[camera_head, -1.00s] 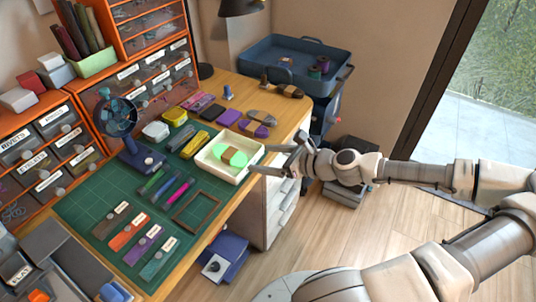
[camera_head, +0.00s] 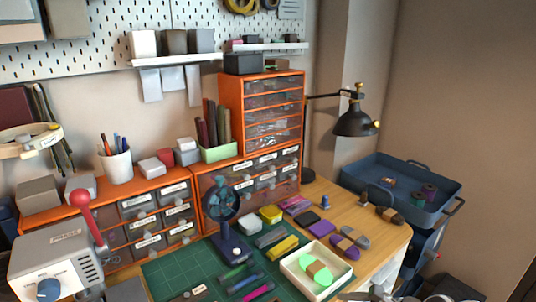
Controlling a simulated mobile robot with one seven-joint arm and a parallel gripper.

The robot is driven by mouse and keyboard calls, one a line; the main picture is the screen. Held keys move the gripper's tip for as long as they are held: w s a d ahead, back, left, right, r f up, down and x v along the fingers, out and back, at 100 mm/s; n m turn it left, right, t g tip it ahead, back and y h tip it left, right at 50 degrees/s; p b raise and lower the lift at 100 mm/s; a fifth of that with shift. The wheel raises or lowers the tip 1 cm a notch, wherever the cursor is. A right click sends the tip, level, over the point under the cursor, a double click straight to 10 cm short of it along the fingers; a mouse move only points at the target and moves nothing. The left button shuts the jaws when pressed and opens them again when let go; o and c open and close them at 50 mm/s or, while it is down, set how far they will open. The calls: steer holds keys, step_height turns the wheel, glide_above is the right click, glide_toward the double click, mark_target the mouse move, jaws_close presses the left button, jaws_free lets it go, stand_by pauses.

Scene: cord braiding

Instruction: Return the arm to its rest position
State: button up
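My gripper (camera_head: 372,295) shows only in part at the bottom edge, right of the white tray, with a bit of my arm behind it. Most of the arm is below the picture, and I cannot tell how far the fingers are apart. The white tray (camera_head: 291,276) stands at the front right of the workbench. A bright green cord bundle with a brown band (camera_head: 318,270) lies in the tray, apart from my gripper.
A small blue fan (camera_head: 224,205) stands on the green cutting mat (camera_head: 168,272). Orange drawer units (camera_head: 262,120) line the back. A black lamp (camera_head: 355,122) and a blue bin (camera_head: 375,170) are at the right. Cord bundles (camera_head: 350,240) lie behind the tray.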

steer(key=s+d+f+n+g+h, duration=0.25)
steer(key=s+n+g+h, duration=0.3)
steer(key=n, duration=0.45)
step_height(320, 180, up, 20)
steer(key=w+a+n+t+h+b, duration=0.1)
steer(key=w+a+n+t+h, duration=0.15)
steer(key=n+h, duration=0.45)
steer(key=s+a+r+n+t+y, duration=0.2)
steer(key=s+a+r+n+y, duration=0.2)
steer(key=s+r+n, duration=0.5)
step_height(320, 180, up, 13)
steer(key=s+m+p, duration=0.1)
steer(key=m+p, duration=0.1)
steer(key=p, duration=1.2)
steer(key=shift+s+p, duration=0.3)
steer(key=shift+p, duration=0.05)
